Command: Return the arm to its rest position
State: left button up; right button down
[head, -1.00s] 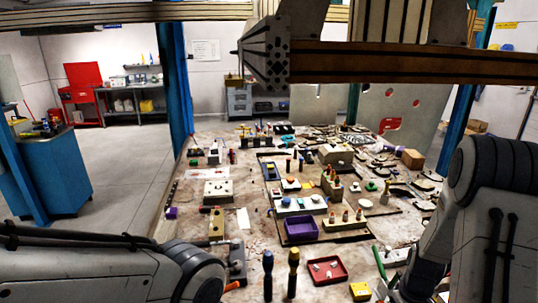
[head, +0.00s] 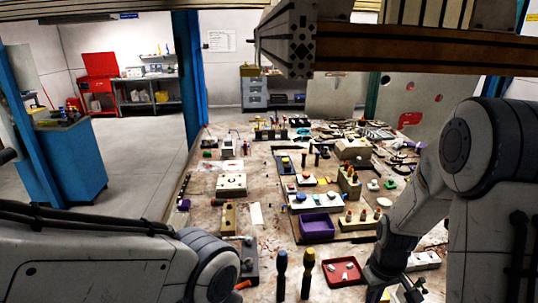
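My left arm (head: 110,262) comes in from the left along the lower edge and ends in a rounded joint; its gripper is not in view. My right arm (head: 425,195) comes down from the right to the near right part of the table (head: 214,152). Its wrist is over the table beside the red tray (head: 343,283). The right gripper (head: 410,292) shows only in part at the bottom edge, dark and small, so its opening and anything in it cannot be told.
A purple bin (head: 318,227) and several blocks with pegs lie behind. A gantry beam (head: 420,60) crosses above.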

jog(key=s+a+r+n+b, duration=0.1)
jog(key=s+a+r, duration=0.2)
jog(key=a, duration=0.5)
jog(key=s+a+r+n+b, duration=0.1)
jog(key=s+a+r+n, duration=0.2)
jog(key=a, duration=0.4)
jog(key=s+a+r, duration=0.1)
jog(key=s+a, duration=0.1)
jog(key=s, duration=0.4)
jog(key=s+a+r+y+b, duration=0.1)
jog(key=s+a+r, duration=0.1)
jog(key=s, duration=0.4)
jog(key=shift+a+n+b, duration=0.3)
jog(key=shift+a+n, duration=0.1)
jog(key=shift+a, duration=0.15)
